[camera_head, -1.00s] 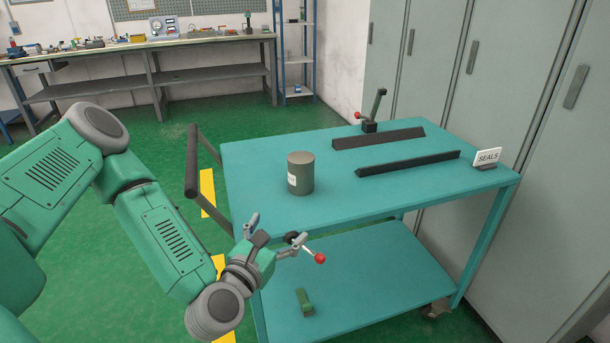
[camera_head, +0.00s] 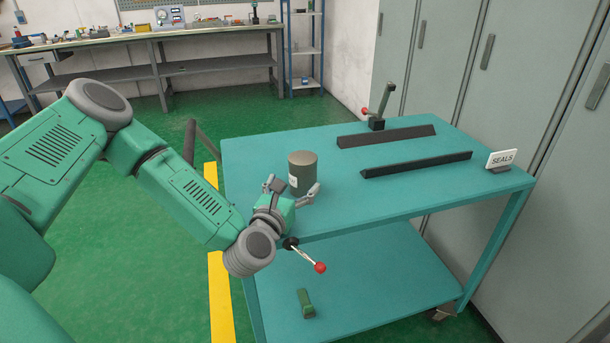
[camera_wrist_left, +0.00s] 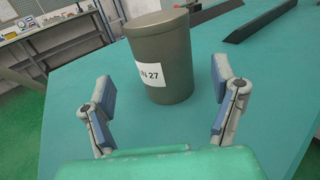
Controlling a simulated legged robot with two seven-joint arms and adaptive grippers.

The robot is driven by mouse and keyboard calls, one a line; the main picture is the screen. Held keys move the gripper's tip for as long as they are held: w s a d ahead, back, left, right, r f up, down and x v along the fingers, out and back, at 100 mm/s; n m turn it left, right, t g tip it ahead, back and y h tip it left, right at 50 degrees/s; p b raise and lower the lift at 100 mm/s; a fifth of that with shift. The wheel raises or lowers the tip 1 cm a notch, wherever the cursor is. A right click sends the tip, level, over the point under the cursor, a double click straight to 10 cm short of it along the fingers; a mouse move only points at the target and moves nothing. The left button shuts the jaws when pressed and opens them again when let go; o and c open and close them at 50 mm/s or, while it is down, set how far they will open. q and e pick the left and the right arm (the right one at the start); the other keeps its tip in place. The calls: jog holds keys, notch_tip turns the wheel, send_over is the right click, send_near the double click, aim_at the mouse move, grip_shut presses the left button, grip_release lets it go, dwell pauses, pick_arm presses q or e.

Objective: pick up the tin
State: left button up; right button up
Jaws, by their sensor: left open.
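The tin (camera_head: 303,172) is a grey-brown cylinder with a lid, standing upright on the teal cart's top (camera_head: 400,205) near its left end. In the left wrist view the tin (camera_wrist_left: 163,85) carries a white label ending in "N 27". My left gripper (camera_head: 294,189) is open just in front of the tin. In the wrist view its two fingers (camera_wrist_left: 160,103) point toward the tin, one to each side, with visible gaps. The tin's lower front is partly hidden by the gripper in the head view. My right gripper is not in view.
Two dark bars (camera_head: 416,166) lie on the cart top. A red-knobbed lever (camera_head: 380,108) stands at the back edge, another red knob (camera_head: 320,267) at the front. A "SEALS" sign (camera_head: 501,159) is at the right. A green object (camera_head: 306,303) lies on the lower shelf.

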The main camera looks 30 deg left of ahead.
aim_at(297, 179)
pick_arm(q)
jog(key=shift+w+a+r, duration=0.1)
jog(key=shift+w+a, duration=0.15)
jog(key=shift+w, duration=0.05)
jog(key=x, duration=0.3)
jog(key=shift+w+d, duration=0.1)
jog(key=shift+w, duration=0.35)
jog(key=shift+w+d+r, duration=0.1)
jog(key=shift+w+d, duration=0.1)
jog(key=shift+w, duration=0.15)
jog(key=shift+a, duration=0.1)
jog(key=c, duration=1.4)
jog(key=shift+s+a, duration=0.1)
jog(key=shift+a, duration=0.05)
jog(key=shift+c, duration=0.7)
